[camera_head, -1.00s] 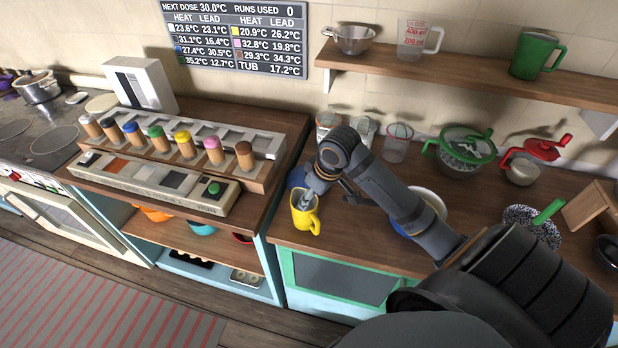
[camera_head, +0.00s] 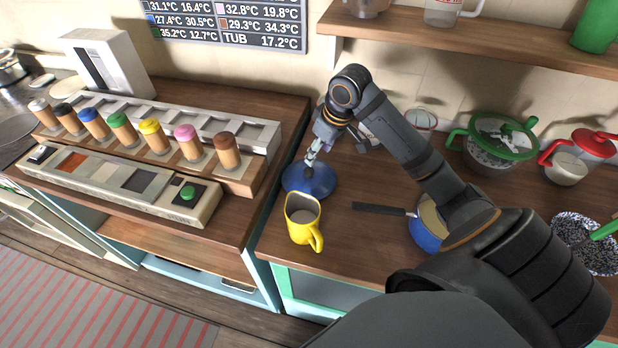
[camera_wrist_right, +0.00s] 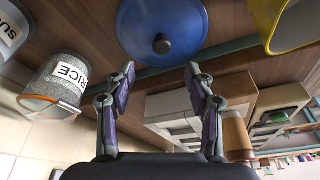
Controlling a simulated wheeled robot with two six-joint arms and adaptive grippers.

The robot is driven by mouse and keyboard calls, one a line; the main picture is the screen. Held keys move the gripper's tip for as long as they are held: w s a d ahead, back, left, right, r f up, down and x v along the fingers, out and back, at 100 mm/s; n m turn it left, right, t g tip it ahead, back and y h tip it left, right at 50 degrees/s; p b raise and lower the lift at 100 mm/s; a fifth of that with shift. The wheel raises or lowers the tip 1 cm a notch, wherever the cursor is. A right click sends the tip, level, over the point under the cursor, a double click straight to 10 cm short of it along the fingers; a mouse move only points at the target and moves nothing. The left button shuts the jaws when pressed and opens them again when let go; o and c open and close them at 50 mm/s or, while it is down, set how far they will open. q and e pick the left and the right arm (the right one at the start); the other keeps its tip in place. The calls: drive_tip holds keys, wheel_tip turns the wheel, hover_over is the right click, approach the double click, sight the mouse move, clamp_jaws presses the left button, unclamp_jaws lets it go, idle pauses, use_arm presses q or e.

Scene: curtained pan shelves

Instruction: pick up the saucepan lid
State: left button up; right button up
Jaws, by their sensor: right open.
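The blue saucepan lid (camera_head: 318,186) lies on the wooden counter behind the yellow mug. The blue saucepan (camera_head: 425,238), with a dark handle, stands to the right, partly hidden by my right arm. My left gripper is not in view.
The yellow mug (camera_head: 301,228) stands close in front of the lid. A wooden rack of colour-topped cylinders (camera_head: 150,140) is on the left. A rice canister (camera_wrist_right: 55,85) shows in the wrist view. A green-rimmed colander (camera_head: 495,145) stands at the right, below a wall shelf (camera_head: 470,42).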

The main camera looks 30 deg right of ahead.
sight(310, 170)
drive_tip(key=x, duration=0.3)
drive_tip(key=shift+s+a+f, duration=0.1)
drive_tip(key=shift+a+f, duration=0.2)
drive_tip(key=shift+d+f, duration=0.1)
drive_tip(key=shift+f, duration=0.2)
drive_tip(key=x, duration=0.2)
drive_tip(key=p+x, duration=0.1)
drive_tip(key=x, duration=0.2)
drive_tip(key=shift+w, duration=0.4)
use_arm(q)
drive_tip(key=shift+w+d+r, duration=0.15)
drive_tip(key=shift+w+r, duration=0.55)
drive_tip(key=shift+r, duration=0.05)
use_arm(e)
clamp_jaws()
